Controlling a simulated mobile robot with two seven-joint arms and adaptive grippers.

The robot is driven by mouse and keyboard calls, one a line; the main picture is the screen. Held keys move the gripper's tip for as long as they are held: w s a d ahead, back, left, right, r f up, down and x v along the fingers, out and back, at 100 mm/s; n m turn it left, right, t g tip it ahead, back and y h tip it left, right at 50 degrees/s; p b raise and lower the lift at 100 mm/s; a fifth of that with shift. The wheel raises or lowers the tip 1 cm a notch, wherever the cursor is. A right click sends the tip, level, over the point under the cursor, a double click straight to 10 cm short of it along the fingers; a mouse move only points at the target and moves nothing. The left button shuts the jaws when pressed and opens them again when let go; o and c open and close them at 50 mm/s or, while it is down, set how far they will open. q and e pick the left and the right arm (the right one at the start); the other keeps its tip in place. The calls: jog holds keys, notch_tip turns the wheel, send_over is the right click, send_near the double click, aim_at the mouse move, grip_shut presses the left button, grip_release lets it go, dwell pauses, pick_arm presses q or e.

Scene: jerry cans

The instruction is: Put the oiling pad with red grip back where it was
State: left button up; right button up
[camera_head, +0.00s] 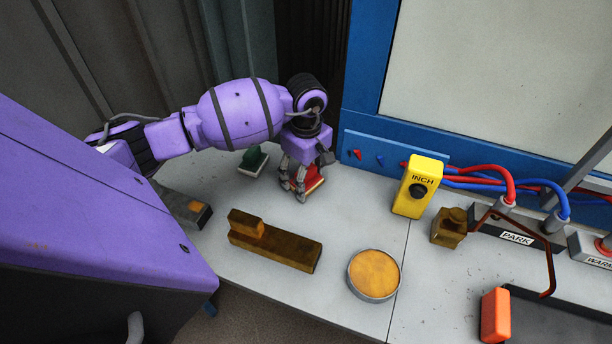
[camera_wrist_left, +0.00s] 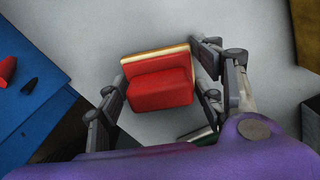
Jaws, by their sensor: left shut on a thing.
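The oiling pad with red grip (camera_head: 312,183) is at the back of the grey table, under my left gripper (camera_head: 299,190). In the left wrist view the pad (camera_wrist_left: 160,88) shows its red grip block on a pale-edged red base. My left gripper's fingers (camera_wrist_left: 164,93) stand on both sides of the red grip and are shut on it. Whether the pad touches the table cannot be told. A pad with a green grip (camera_head: 254,160) stands just left of it. My right gripper is not in view.
A brown wooden block (camera_head: 275,250) and a round tin with orange contents (camera_head: 373,274) lie in front. A yellow INCH box (camera_head: 416,187) stands to the right, by the blue frame (camera_head: 395,146). A dark box with orange top (camera_head: 188,209) is at left.

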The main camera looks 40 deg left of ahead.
pick_arm(q)
jog(key=shift+f, duration=0.1)
jog(key=shift+f, duration=0.15)
jog(key=o, duration=1.1)
notch_tip(320, 180, up, 12)
jog(key=shift+r+b, duration=0.2)
jog(key=shift+b, duration=0.1)
